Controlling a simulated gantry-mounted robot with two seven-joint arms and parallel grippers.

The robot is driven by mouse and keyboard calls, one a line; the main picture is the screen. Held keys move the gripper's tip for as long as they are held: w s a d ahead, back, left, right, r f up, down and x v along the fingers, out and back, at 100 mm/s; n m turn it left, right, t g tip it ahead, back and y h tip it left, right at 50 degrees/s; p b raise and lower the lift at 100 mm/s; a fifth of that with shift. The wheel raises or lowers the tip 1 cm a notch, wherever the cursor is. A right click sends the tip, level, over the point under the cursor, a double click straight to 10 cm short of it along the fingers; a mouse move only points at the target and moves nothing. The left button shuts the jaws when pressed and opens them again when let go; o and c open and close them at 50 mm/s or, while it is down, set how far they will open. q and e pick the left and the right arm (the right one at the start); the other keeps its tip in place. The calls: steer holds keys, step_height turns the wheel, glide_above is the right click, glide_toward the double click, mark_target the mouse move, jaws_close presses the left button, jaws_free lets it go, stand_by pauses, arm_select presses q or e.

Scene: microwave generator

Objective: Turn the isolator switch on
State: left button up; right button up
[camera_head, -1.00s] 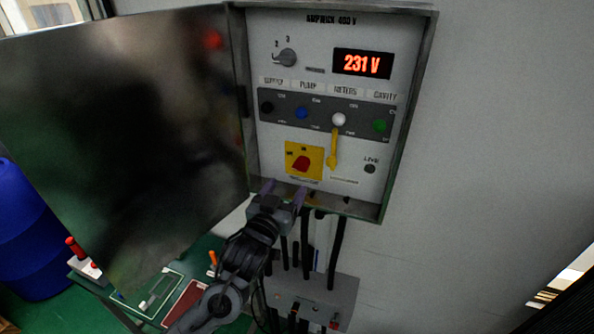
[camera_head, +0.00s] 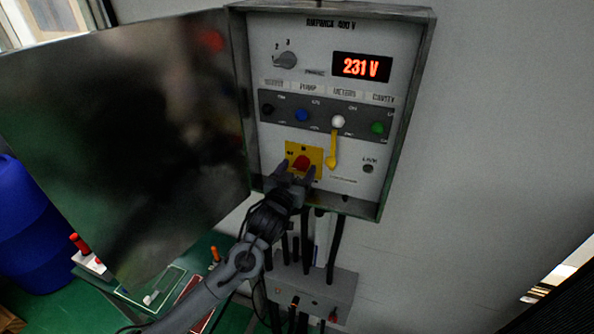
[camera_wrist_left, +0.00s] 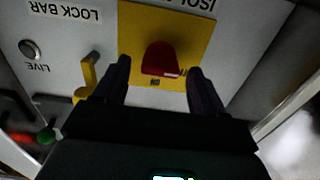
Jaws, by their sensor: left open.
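The isolator switch is a red knob (camera_head: 301,163) on a yellow plate (camera_head: 317,155) low in the open grey cabinet. My left gripper (camera_head: 297,171) is open, with its fingers just below and in front of the red knob. In the left wrist view the red knob (camera_wrist_left: 160,59) lies ahead between the two open fingers (camera_wrist_left: 157,82), apart from both. The yellow plate (camera_wrist_left: 193,18) also shows there, upside down. The yellow lock bar (camera_head: 333,147) hangs just right of the plate. My right gripper is not seen.
The cabinet door (camera_head: 120,140) stands open on the left. Above the switch are a row of coloured knobs, a selector knob (camera_head: 286,60) and a display (camera_head: 362,66) reading 231 V. A LIVE lamp (camera_head: 368,169) sits at right. Cables run down below the cabinet.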

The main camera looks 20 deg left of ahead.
arm_select(q)
steer(key=c, duration=1.1)
steer(key=shift+o, duration=0.2)
steer(key=shift+m, duration=0.3)
steer(key=m, duration=0.3)
steer(key=shift+d+m, duration=0.1)
steer(key=shift+m, duration=0.3)
steer(key=m, duration=0.4)
steer(key=shift+f+m, duration=0.1)
steer(key=shift+m, duration=0.2)
steer(key=m, duration=0.4)
steer(key=shift+d+f+b, duration=0.1)
steer(key=shift+b, duration=0.3)
steer(key=shift+m+b, duration=0.5)
steer(key=shift+m, duration=1.9)
steer(key=shift+d, duration=0.1)
